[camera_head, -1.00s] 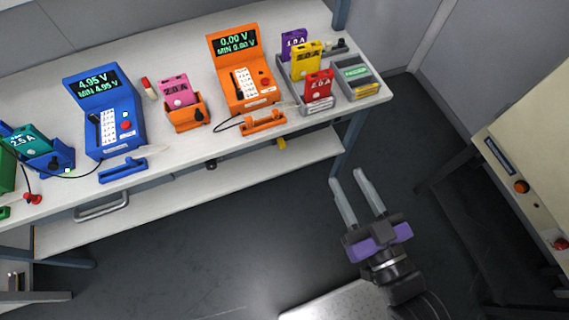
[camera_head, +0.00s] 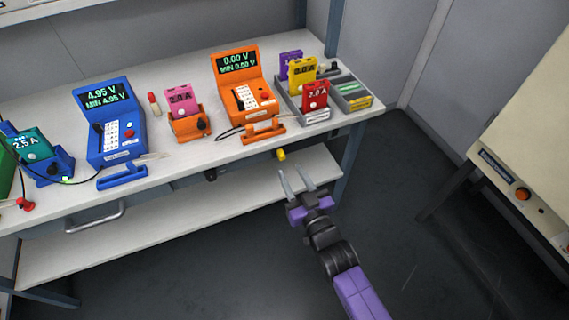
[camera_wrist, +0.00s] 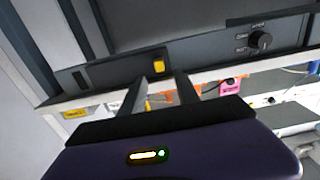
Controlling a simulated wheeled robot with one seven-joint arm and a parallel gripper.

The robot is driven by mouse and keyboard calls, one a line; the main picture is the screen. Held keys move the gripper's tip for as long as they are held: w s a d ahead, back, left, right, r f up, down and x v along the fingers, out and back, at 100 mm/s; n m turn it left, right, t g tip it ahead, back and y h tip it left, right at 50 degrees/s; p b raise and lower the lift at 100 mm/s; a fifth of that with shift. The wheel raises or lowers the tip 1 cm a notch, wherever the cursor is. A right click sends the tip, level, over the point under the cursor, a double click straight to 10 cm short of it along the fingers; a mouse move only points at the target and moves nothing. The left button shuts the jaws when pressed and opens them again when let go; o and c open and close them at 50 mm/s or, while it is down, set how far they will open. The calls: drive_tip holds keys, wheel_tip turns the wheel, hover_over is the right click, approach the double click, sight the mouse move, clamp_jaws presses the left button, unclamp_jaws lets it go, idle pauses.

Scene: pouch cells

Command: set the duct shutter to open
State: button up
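A small yellow tab (camera_head: 281,155) sits under the bench's front edge in the head view. In the wrist view the yellow tab (camera_wrist: 159,66) stands on a dark grey panel (camera_wrist: 115,76), and it looks like the shutter's handle. The shutter opening itself cannot be made out. My gripper (camera_head: 293,179) is open and empty, in front of and just below the tab, with its fingers pointing towards the bench. In the wrist view my gripper (camera_wrist: 161,80) has its two fingers apart, with the tab beyond and between their tips. I see no contact.
A black rotary knob (camera_wrist: 260,40) is on the panel to the right. The bench (camera_head: 205,143) holds blue and orange meters, a pink cell, and a grey tray (camera_head: 290,101) with several cells. A lower shelf (camera_head: 130,230) runs underneath. A cream cabinet (camera_head: 525,150) stands at right.

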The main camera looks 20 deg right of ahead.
sight(283, 157)
drive_tip(key=shift+w, duration=2.75)
clamp_jaws()
